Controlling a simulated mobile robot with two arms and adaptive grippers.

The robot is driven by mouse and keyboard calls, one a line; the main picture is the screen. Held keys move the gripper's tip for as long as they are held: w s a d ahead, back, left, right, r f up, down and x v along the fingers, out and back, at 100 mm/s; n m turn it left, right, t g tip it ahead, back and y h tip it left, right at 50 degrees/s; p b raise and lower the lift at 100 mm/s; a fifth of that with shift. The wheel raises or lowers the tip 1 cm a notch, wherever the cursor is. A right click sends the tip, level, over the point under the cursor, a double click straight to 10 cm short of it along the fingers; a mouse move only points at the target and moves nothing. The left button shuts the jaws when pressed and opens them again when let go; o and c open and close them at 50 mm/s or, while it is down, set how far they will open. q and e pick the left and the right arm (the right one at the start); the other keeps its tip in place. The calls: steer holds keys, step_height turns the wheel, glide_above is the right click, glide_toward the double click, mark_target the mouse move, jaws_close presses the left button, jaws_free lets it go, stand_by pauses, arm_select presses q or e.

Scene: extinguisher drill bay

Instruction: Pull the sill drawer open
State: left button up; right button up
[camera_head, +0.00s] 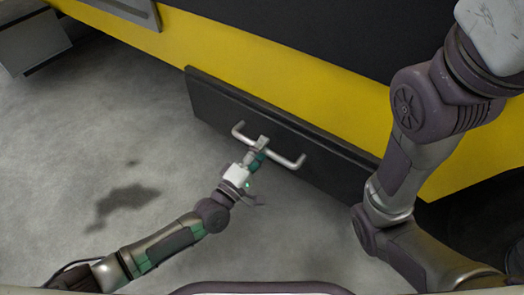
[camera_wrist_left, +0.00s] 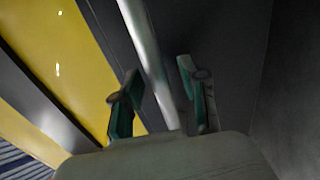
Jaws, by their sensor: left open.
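The sill drawer's front (camera_head: 213,103) is a long dark panel low on the yellow body. A pale metal bar handle (camera_head: 284,157) is fixed across it. My left gripper (camera_head: 262,146) is at the middle of this handle. In the left wrist view the handle bar (camera_wrist_left: 141,32) runs between the two green-padded fingers of my open left gripper (camera_wrist_left: 158,72). Gaps show on both sides of the bar, so the fingers do not look closed on it. I cannot tell whether the drawer stands slightly out. My right arm shows at the right, with its gripper out of view.
The yellow body (camera_head: 270,85) rises behind the drawer. A grey box (camera_head: 30,42) stands at the far left. The grey floor (camera_head: 70,130) before the drawer is clear, with a dark stain.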

arm_select(q)
steer(key=shift+w, duration=0.15)
jaws_close()
stand_by(0.4)
